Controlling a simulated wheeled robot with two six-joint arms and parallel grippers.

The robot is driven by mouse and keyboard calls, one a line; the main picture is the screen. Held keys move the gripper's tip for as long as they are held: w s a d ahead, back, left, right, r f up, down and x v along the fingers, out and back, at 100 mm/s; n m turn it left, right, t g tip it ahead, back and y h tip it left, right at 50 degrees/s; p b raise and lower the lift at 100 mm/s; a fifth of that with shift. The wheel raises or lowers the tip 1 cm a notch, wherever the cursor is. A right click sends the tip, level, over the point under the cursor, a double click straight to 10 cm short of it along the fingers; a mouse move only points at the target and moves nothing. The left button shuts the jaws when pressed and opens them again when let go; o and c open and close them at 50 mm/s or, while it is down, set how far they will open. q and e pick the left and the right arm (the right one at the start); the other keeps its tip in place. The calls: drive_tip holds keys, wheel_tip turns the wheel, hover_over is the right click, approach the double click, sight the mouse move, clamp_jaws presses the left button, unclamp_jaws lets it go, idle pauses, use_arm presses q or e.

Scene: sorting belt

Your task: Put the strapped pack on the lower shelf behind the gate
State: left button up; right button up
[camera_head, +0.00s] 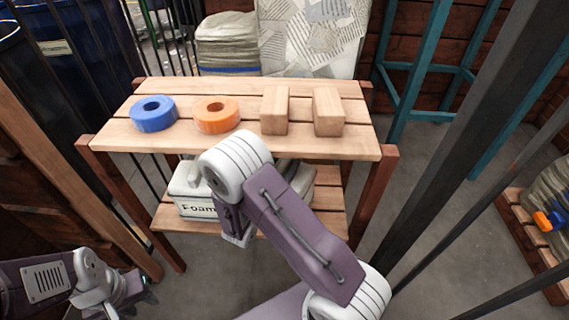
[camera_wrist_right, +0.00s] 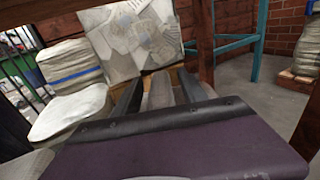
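A pale pack labelled "Foam" (camera_head: 196,205) sits on the left part of the lower shelf (camera_head: 328,205). My right arm crosses in front of the shelf and partly hides it. In the right wrist view a pale bag (camera_wrist_right: 68,112) lies left of my right gripper (camera_wrist_right: 160,92). That gripper's two dark fingers stand apart, with a greyish surface showing between them; I see no grip on anything. Its fingertips are hidden in the head view. My left gripper (camera_head: 140,292) is low at the left, away from the shelf; its fingers are too unclear to read.
The upper shelf (camera_head: 255,143) holds a blue ring (camera_head: 153,114), an orange ring (camera_head: 216,115) and two wooden blocks (camera_head: 328,111). A pale sack (camera_head: 228,42) and a patterned panel (camera_head: 312,38) stand behind. Dark bars (camera_head: 480,105) rise at right; dark bars also stand at left.

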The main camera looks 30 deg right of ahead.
drive_tip(key=shift+r, duration=0.1)
drive_tip(key=shift+s+a, duration=0.1)
drive_tip(key=shift+a, duration=0.1)
drive_tip(key=p+v, duration=0.3)
drive_tip(key=v, duration=0.9)
drive_tip(key=s+d+f+m+g+y, duration=0.2)
drive_tip(key=s+d+m+g, duration=0.2)
drive_tip(key=s+m+g, duration=0.25)
drive_tip(key=s+d+f+m+g+y, duration=0.2)
drive_tip(key=s+d+m+g+y, duration=0.15)
drive_tip(key=s+m+g, duration=0.3)
drive_tip(key=s+a+f+m+g+y, duration=0.1)
drive_tip(key=s+a+m+y, duration=0.2)
drive_tip(key=m+y, duration=0.15)
drive_tip(key=w+a+r+m+t+y, duration=0.1)
drive_tip(key=w+a+m+t+y, duration=0.3)
drive_tip(key=w+m, duration=0.2)
drive_tip(key=shift+a+r+m+t+y, duration=0.3)
drive_tip(key=shift+a+m+y, duration=0.1)
drive_tip(key=shift+m, duration=0.65)
